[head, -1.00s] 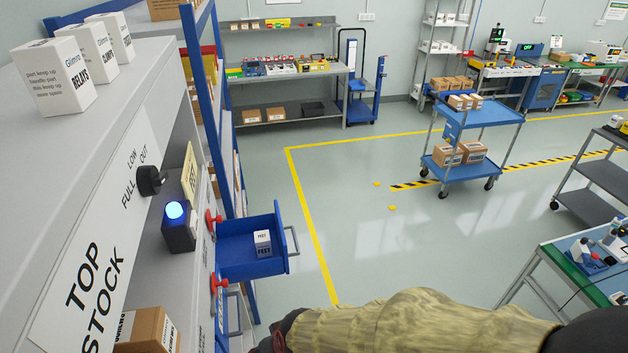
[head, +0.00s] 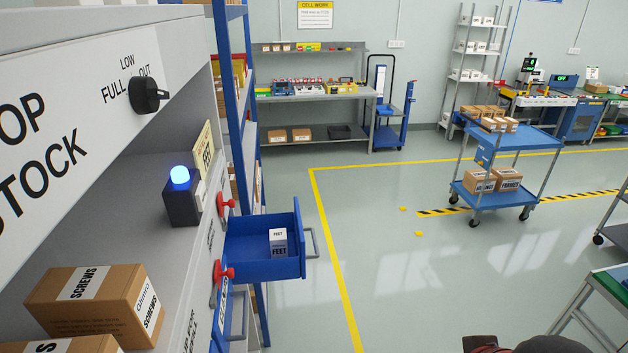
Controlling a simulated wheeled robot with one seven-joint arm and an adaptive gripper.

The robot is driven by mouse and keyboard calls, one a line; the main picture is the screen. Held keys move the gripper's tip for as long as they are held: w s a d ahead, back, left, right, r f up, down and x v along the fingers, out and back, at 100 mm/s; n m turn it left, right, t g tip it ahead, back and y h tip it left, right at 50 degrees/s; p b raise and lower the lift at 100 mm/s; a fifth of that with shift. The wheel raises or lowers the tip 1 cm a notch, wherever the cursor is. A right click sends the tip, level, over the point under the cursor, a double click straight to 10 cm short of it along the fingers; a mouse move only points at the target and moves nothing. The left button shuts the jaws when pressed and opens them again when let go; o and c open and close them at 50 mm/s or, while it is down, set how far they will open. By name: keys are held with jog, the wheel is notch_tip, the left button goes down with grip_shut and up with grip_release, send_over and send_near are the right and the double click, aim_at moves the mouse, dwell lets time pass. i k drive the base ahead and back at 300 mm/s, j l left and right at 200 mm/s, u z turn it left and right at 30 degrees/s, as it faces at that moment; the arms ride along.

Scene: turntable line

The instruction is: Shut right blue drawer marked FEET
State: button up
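The blue drawer (head: 254,262) stands pulled out from the shelf unit, to the left of the middle of the head view. A small white box marked FEET (head: 278,243) lies inside it. The drawer has a grey bar handle (head: 313,243) on its front, at its right end. The drawer's own label cannot be read from here. My gripper is not clearly in view; only a dark, blurred part of my arm shows at the bottom edge, right of the middle, well apart from the drawer.
A red knob (head: 223,272) sits beside the drawer, and another closed drawer's handle (head: 238,316) shows below. A lit blue lamp (head: 180,176) and a SCREWS carton (head: 97,304) are on the shelf.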

aim_at(246, 246)
jog(key=i+l+u, duration=0.25)
jog(key=u, duration=0.2)
jog(key=i+l+u, duration=0.3)
jog(key=u, duration=0.15)
jog(key=i+l+u, duration=0.2)
jog(key=l+u, duration=0.3)
